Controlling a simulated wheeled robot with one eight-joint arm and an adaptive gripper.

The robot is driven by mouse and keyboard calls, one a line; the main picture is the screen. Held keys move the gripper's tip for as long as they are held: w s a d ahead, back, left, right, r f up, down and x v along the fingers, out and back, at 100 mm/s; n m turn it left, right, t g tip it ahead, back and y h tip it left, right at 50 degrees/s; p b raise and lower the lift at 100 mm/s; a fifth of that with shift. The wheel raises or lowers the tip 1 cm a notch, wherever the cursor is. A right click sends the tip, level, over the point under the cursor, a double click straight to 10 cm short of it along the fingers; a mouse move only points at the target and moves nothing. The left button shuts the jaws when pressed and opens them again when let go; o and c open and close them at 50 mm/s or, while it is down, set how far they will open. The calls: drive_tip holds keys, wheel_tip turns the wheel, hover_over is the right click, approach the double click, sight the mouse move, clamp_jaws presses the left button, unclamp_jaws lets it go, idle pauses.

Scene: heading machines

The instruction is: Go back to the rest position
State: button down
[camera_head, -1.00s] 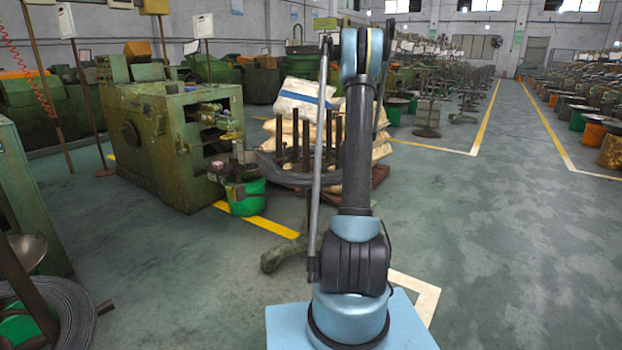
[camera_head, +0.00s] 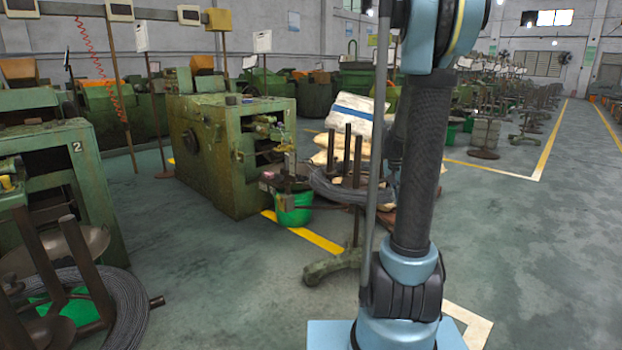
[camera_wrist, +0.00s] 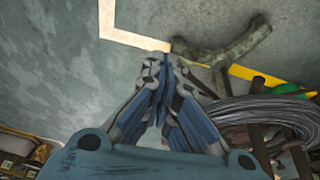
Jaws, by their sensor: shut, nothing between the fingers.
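My gripper (camera_wrist: 162,62) shows in the wrist view with its fingers together and nothing between them. It is above the floor, close to the view of a wire coil (camera_wrist: 255,110) and a green stand foot (camera_wrist: 228,45). In the head view my arm rises upright from its blue base, and its upper end runs out of the top of the picture. My gripper is not visible in the head view.
A green heading machine (camera_head: 225,150) stands left of my arm, with a green bucket (camera_head: 293,208) beside it. A stand with wire (camera_head: 335,187) and white sacks (camera_head: 350,112) are close behind the arm. Another wire coil (camera_head: 125,310) lies at lower left. The aisle floor (camera_head: 550,230) at right is clear.

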drive_tip(key=s+a+r+n+y, duration=0.15)
drive_tip(key=s+a+n, duration=0.45)
drive_tip(key=s, duration=1)
drive_tip(key=s+a+f+n, duration=0.1)
drive_tip(key=s+a+f, duration=0.1)
drive_tip(key=s, duration=0.5)
drive_tip(key=s+a+f+n, duration=0.1)
drive_tip(key=s+a+f, duration=0.2)
drive_tip(key=s+a, duration=0.2)
drive_tip(key=shift+s+a+n+y, duration=0.15)
drive_tip(key=shift+s+n+y, duration=0.25)
drive_tip(key=shift+s, duration=0.6)
